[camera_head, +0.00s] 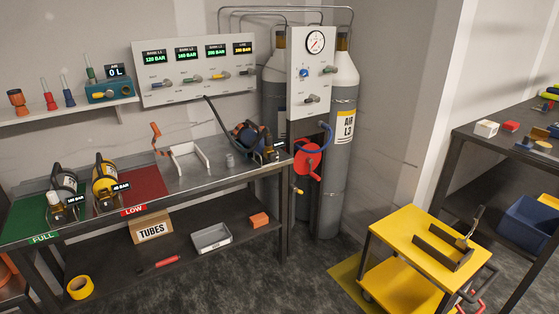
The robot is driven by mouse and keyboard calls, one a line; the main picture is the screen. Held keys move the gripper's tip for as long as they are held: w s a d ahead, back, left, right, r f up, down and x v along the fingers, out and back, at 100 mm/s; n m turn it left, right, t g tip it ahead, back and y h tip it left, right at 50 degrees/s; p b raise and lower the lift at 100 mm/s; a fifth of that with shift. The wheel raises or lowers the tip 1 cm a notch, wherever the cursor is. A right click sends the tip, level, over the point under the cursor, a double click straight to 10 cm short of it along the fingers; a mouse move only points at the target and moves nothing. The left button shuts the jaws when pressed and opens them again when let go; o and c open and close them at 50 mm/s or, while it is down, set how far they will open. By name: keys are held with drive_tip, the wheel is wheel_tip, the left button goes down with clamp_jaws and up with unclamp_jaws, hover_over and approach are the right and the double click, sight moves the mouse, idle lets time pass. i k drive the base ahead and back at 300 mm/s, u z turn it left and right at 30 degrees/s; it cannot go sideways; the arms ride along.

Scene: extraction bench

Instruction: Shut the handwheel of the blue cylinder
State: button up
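The blue cylinder (246,136) lies tilted near the right end of the metal bench, with dark bands or a cradle around it. Its valve end (268,153) points to the lower right, beside a small dark display that is too small to read. The handwheel is too small to make out clearly, and I cannot tell whether it is open or shut. A dark hose (216,114) runs from the wall panel down to the cylinder. My gripper is not in view.
The bench (215,180) also holds yellow (104,172) and dark (63,180) cylinders at left, and a white stand (184,158). A red reel (307,160) and tall grey cylinders (340,175) stand right of it. A yellow cart (400,225) stands at right; floor between is clear.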

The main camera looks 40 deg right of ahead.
sight(274, 156)
drive_tip(key=u, duration=0.1)
drive_tip(key=i, duration=1.05)
drive_tip(key=u, duration=0.3)
